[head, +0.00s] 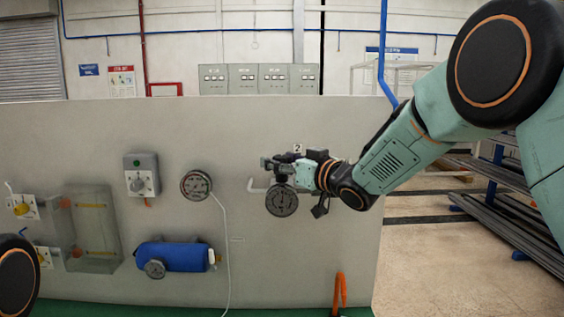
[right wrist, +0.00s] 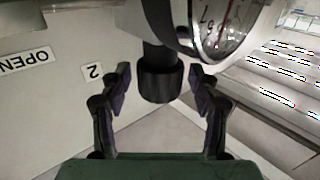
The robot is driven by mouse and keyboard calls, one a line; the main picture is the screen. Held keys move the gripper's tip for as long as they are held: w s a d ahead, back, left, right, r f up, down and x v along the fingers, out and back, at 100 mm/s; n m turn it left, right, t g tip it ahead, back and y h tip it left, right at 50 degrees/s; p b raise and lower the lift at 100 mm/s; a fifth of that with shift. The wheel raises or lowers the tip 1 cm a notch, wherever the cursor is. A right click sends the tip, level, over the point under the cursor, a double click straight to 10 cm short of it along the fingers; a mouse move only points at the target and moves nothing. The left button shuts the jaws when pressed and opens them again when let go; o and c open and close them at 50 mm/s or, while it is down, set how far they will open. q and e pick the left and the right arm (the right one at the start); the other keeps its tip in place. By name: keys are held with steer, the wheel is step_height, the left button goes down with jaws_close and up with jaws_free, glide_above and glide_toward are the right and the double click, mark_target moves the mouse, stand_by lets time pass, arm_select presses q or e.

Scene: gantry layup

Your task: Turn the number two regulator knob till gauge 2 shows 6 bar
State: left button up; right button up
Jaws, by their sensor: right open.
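The dark ribbed regulator knob (right wrist: 160,84) hangs below a dark stem in the right wrist view, near the label 2 (right wrist: 92,72). My right gripper (right wrist: 160,78) is open, with one finger on each side of the knob and a small gap showing at both sides. Gauge 2 (head: 281,201) is a round dial just below my right gripper (head: 290,172) in the head view. It is cut off in the right wrist view (right wrist: 225,35), where part of a red needle shows; I cannot read its value. My left gripper is out of view.
An orange hook-shaped item (head: 339,292) stands low on the panel. Metal racks (head: 505,205) stand right.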

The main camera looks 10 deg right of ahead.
steer(key=shift+w+a, duration=0.1)
steer(key=v, duration=1.2)
steer(key=shift+n+g+y, duration=0.4)
steer(key=shift+n+y, duration=0.1)
steer(key=shift+y, duration=0.2)
steer(key=x, duration=0.3)
steer(key=b+x, duration=0.1)
steer(key=x, duration=0.3)
steer(key=d+x, duration=0.1)
steer(key=x, duration=0.2)
steer(key=shift+w+a+r+b, duration=0.1)
steer(key=shift+w+a+b, duration=0.25)
steer(key=shift+w, duration=0.25)
steer(key=shift+w+a, duration=0.25)
steer(key=shift+w, duration=0.35)
steer(key=shift+s, duration=0.15)
